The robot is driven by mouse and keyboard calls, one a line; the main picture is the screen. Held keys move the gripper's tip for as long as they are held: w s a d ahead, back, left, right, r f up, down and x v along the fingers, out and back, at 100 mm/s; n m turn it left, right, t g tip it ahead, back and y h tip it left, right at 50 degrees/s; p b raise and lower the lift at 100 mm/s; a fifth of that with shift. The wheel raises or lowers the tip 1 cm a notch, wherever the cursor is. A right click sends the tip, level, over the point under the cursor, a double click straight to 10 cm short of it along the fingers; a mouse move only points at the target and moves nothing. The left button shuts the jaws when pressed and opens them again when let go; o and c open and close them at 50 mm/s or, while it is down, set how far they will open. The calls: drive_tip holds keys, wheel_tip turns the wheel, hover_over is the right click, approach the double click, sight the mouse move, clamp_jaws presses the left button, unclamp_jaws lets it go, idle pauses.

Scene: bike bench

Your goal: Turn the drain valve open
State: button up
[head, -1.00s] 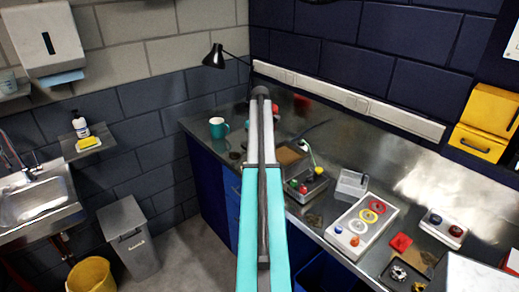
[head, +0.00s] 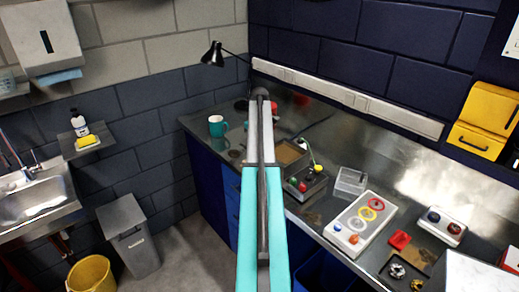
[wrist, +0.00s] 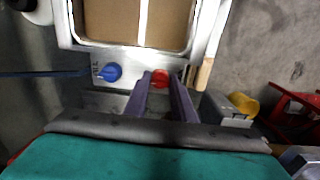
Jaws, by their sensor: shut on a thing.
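In the wrist view, a red knob (wrist: 160,77) sits on the pale front panel of a framed basin (wrist: 118,54) with a brown inside. A blue knob (wrist: 110,71) is on the same panel to its left. I cannot read which one is marked as the drain valve. My gripper (wrist: 161,80) has its two dark fingers on either side of the red knob, shut on it. The fingers partly cover the knob, so its turn angle is hard to tell. In the head view my arm hides the gripper.
The head view shows a steel bench with a teal mug (head: 217,126), a black lamp (head: 213,54), a control box with coloured buttons (head: 305,182) and a white panel with rings (head: 362,222).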

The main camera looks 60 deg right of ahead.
drive_tip(key=m+b, duration=0.1)
drive_tip(key=m, duration=0.3)
drive_tip(key=shift+f+b, duration=0.1)
drive_tip(key=shift+b, duration=0.25)
drive_tip(key=m+b, duration=0.1)
drive_tip(key=m, duration=0.4)
drive_tip(key=m+b, duration=0.1)
drive_tip(key=m, duration=0.3)
drive_tip(key=shift+w+m, duration=0.1)
drive_tip(key=shift+m, duration=0.3)
drive_tip(key=m, duration=0.4)
drive_tip(key=shift+b, duration=0.4)
drive_tip(key=o, duration=1.1)
drive_tip(key=shift+c, duration=0.2)
